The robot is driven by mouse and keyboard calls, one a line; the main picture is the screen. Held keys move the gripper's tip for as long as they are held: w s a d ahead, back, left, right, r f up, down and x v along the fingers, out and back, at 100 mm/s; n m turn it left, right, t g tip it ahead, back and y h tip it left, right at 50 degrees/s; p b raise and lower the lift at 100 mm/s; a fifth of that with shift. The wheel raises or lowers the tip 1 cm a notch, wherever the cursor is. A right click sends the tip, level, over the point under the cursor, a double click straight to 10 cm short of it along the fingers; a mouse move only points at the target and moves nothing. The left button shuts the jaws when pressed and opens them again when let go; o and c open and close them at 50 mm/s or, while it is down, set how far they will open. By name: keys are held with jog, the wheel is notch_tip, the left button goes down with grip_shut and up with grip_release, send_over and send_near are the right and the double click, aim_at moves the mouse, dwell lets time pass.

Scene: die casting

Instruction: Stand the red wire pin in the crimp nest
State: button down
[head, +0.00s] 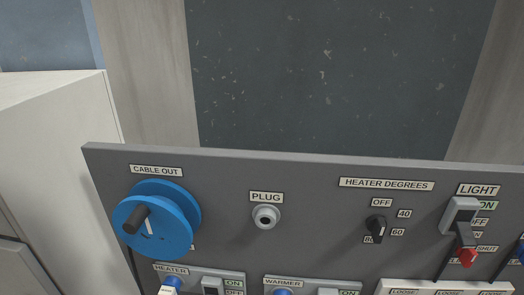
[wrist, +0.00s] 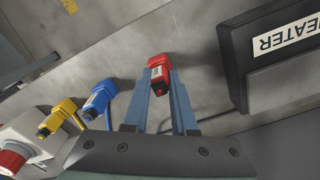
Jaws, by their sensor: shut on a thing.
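In the wrist view, my gripper (wrist: 160,78) has its two blue-grey fingers on either side of the red wire pin (wrist: 158,65). It is shut on the pin, which has a red body, a pale label and a dark end. The pin sits between the fingertips, and a grey surface shows beyond it. I cannot make out the crimp nest in either view. My gripper and the pin do not show in the head view.
Left of my gripper in the wrist view are a blue connector (wrist: 99,97), a yellow connector (wrist: 60,115) and a white block with a red knob (wrist: 14,162). A dark box labelled HEATER (wrist: 238,62) stands at right. The head view shows a grey control panel (head: 320,235).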

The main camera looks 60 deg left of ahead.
jog(key=shift+r+p, duration=0.6)
dwell(0.3)
jog(key=shift+r+p, duration=1.45)
jog(key=shift+p, duration=0.2)
